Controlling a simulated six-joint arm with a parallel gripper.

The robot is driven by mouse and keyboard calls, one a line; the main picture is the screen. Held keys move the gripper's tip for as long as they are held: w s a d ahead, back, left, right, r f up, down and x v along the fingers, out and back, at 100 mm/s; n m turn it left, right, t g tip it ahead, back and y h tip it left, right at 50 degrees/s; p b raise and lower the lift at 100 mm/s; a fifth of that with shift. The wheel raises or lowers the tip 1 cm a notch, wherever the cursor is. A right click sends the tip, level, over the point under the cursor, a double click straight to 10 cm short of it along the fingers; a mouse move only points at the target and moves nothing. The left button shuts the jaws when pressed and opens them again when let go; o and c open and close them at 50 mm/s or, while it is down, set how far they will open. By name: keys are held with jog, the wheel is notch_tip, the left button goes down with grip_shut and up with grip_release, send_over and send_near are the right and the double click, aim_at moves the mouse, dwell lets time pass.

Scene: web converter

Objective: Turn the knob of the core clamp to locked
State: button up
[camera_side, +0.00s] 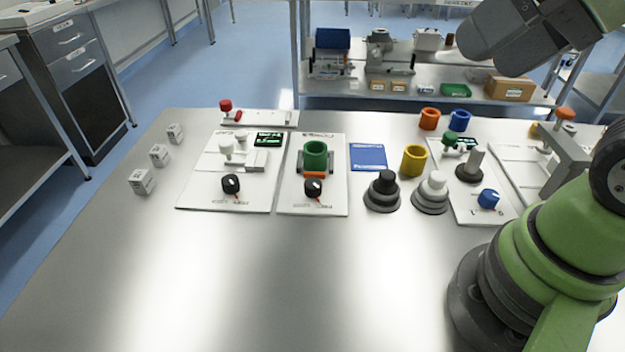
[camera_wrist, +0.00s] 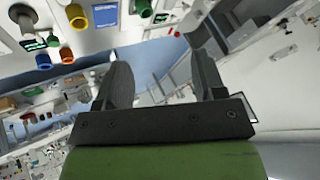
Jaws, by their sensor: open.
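In the side view, three panels carry knobs. A blue knob (camera_side: 488,198) sits on the right panel (camera_side: 478,216), which also bears a grey post (camera_side: 475,163) and a green knob (camera_side: 451,140). A black knob (camera_side: 313,188) is in front of a green roll (camera_side: 316,155) on the middle panel. Another black knob (camera_side: 231,184) is on the left panel. The panel lettering is too small to tell which is the core clamp or how its knob is set. My gripper (camera_wrist: 163,80) is open and empty in the wrist view, held away from the panels; the side view does not show it.
Yellow (camera_side: 413,160), orange (camera_side: 429,119) and blue (camera_side: 460,120) rings stand near the right panel. Dark (camera_side: 383,190) and white (camera_side: 431,193) stepped pieces stand left of it. A grey bracket (camera_side: 566,158) rises at far right. The table's front is clear.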

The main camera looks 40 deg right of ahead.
jog(key=w+n+g, duration=0.2)
jog(key=w+n, duration=0.2)
jog(key=w, duration=0.2)
jog(key=n+g+h, duration=0.2)
jog(key=n+g, duration=0.3)
jog(key=n, duration=0.7)
send_over(314, 182)
notch_tip(314, 182, down, 19)
notch_tip(314, 182, down, 10)
jog(key=c, duration=0.9)
